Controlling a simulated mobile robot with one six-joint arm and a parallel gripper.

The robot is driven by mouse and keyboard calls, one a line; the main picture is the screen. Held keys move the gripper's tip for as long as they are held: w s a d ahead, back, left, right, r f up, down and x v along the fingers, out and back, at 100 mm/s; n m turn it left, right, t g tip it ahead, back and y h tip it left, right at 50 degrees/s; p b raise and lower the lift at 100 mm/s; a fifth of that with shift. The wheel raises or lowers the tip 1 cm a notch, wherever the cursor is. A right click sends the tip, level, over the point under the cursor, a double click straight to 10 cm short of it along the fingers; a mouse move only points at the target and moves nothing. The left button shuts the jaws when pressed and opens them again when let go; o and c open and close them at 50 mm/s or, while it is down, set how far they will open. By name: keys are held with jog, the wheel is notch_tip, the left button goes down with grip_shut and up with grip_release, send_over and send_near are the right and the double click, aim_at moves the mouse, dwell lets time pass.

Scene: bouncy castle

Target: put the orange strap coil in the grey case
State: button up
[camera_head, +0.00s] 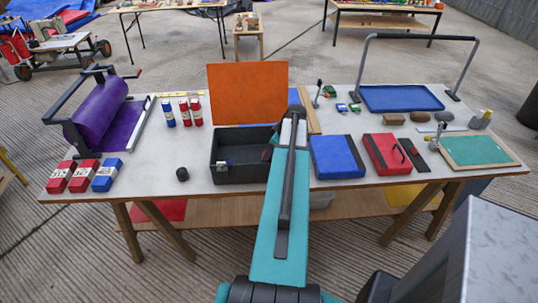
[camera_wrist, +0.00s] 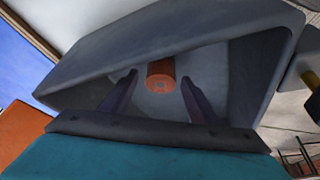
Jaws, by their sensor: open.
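The grey case (camera_head: 238,176) is an open dark box near the front middle of the table. Its grey walls (camera_wrist: 180,38) surround my fingers in the wrist view. The orange strap coil (camera_wrist: 160,76) is a short reddish-orange cylinder, seen end-on inside these walls. A small dim reddish patch shows at the case's right end in the head view. My gripper (camera_wrist: 158,88) is open, one dark finger on each side of the coil. I cannot tell whether a finger touches it. In the head view my arm hides the fingers.
An orange panel (camera_head: 247,93) stands behind the case. A blue box (camera_head: 338,157) and a red case (camera_head: 388,154) lie to its right. Red and blue packs (camera_head: 84,176), a small black cylinder (camera_head: 182,174) and several bottles (camera_head: 184,112) stand left. Bare tabletop lies around the black cylinder.

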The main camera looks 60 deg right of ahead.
jog(key=b+v, duration=0.3)
jog(key=v, duration=0.8)
jog(key=shift+a, duration=0.1)
dwell(0.8)
